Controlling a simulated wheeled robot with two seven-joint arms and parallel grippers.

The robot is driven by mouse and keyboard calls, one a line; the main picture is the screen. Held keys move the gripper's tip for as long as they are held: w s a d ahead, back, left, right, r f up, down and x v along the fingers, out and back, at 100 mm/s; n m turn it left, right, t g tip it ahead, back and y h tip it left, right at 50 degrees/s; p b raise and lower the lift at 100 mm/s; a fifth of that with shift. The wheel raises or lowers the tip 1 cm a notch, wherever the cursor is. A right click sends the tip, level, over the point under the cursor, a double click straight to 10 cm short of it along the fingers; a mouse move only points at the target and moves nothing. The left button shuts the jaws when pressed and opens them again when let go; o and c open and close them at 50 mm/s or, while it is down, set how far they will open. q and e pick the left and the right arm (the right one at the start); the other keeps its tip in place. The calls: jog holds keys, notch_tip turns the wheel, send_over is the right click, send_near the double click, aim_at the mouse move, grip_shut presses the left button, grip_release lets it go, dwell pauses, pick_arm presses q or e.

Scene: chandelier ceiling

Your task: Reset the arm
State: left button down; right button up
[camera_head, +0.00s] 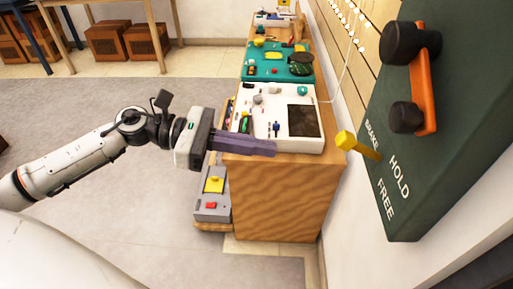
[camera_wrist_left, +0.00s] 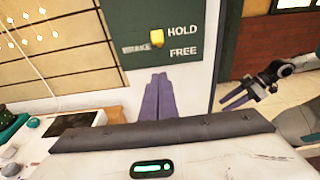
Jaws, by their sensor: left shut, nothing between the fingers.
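My left gripper (camera_head: 275,150) is shut and empty. In the head view its purple fingers reach right, over the near edge of the wooden counter (camera_head: 275,195). In the left wrist view the fingers (camera_wrist_left: 159,76) lie together and point toward the dark green panel (camera_wrist_left: 130,40). My right gripper (camera_wrist_left: 236,100) shows small at the right of the left wrist view, with its two purple fingers apart and nothing seen between them. It does not show in the head view.
The green wall panel (camera_head: 440,140) carries a yellow lever (camera_head: 358,145), an orange crank (camera_head: 424,92) and BRAKE, HOLD and FREE labels. A white board (camera_head: 275,100) and teal board (camera_head: 278,62) lie on the counter. A grey box (camera_head: 211,205) stands beside it.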

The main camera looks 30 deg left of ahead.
pick_arm(q)
jog(key=shift+s+a, duration=0.15)
jog(key=shift+a, duration=0.05)
dwell(0.4)
notch_tip(320, 180, down, 13)
jog(key=a+n+t+y+p, duration=0.15)
jog(key=n+t+y, duration=0.35)
jog(key=n, duration=1.1)
jog(key=n+t+y+p, duration=0.2)
jog(key=n+t+y, duration=0.2)
jog(key=n, duration=1.2)
jog(key=s+d+f+n+g+y, duration=0.1)
jog(key=s+d+f+n+g, duration=0.1)
jog(key=s+f+n, duration=0.5)
jog(key=s+d+f+n+g+y+p, duration=0.1)
jog(key=s+d+f+n+g+y, duration=0.1)
jog(key=s+f+n+g, duration=0.3)
notch_tip(320, 180, down, 3)
jog(key=s+d+n, duration=0.1)
jog(key=s+n, duration=0.1)
jog(key=n, duration=0.1)
jog(key=shift+d+f, duration=0.15)
jog(key=shift+f, duration=0.05)
pick_arm(e)
jog(key=r, duration=0.3)
jog(key=shift+d+r, duration=0.2)
jog(key=shift+d, duration=0.2)
pick_arm(q)
jog(key=shift+s, duration=0.1)
